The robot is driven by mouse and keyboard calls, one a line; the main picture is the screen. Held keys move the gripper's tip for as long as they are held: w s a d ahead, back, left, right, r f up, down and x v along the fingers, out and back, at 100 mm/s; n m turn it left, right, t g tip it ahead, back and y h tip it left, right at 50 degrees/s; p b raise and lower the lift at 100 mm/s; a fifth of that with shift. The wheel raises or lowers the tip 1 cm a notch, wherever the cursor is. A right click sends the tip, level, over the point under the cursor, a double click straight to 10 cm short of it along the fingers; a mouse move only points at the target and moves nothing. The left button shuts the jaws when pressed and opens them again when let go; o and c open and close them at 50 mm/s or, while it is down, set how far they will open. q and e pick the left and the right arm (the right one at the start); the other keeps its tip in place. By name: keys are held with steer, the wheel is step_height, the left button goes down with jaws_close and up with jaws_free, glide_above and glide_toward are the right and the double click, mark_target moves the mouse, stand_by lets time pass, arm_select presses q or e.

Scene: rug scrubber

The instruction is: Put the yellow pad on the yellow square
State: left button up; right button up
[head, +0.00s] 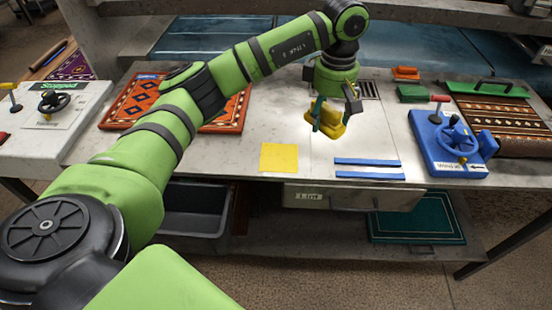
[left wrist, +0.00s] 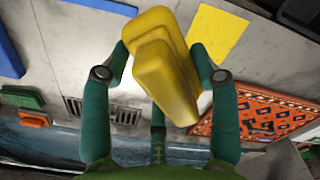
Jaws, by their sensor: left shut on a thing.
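The yellow pad (head: 333,121) is held by my left gripper (head: 333,115), above the table and right of the yellow square. The left wrist view shows the pad (left wrist: 165,70) between the two green fingers of the gripper (left wrist: 163,72). The yellow square (head: 279,158) lies flat near the table's front edge, bare and unobstructed. It also shows in the left wrist view (left wrist: 216,34), beyond the pad. My right gripper is in neither view.
Two blue strips (head: 367,167) lie right of the square. A blue device (head: 447,143) with a wheel stands farther right. An orange patterned rug (head: 226,113) lies to the left. Orange (head: 406,73) and green (head: 411,94) blocks sit behind. A drain grate (head: 369,90) is at the back.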

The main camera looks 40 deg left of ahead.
arm_select(q)
steer(key=w+a+f+n+b, duration=0.2)
steer(key=w+n, duration=0.3)
steer(key=n, duration=0.3)
steer(key=n+p, duration=0.1)
steer(key=p, duration=0.3)
glide_above(279, 155)
step_height(279, 155, down, 6)
steer(key=shift+w+d+f, duration=0.1)
steer(key=shift+w+d, duration=0.05)
steer(key=shift+f, duration=0.15)
step_height(279, 155, down, 3)
steer(key=shift+f+p, duration=0.1)
steer(key=shift+p, duration=0.75)
steer(key=shift+f, duration=0.6)
steer(key=o, duration=0.6)
steer(key=shift+f, duration=0.1)
steer(key=o, duration=0.4)
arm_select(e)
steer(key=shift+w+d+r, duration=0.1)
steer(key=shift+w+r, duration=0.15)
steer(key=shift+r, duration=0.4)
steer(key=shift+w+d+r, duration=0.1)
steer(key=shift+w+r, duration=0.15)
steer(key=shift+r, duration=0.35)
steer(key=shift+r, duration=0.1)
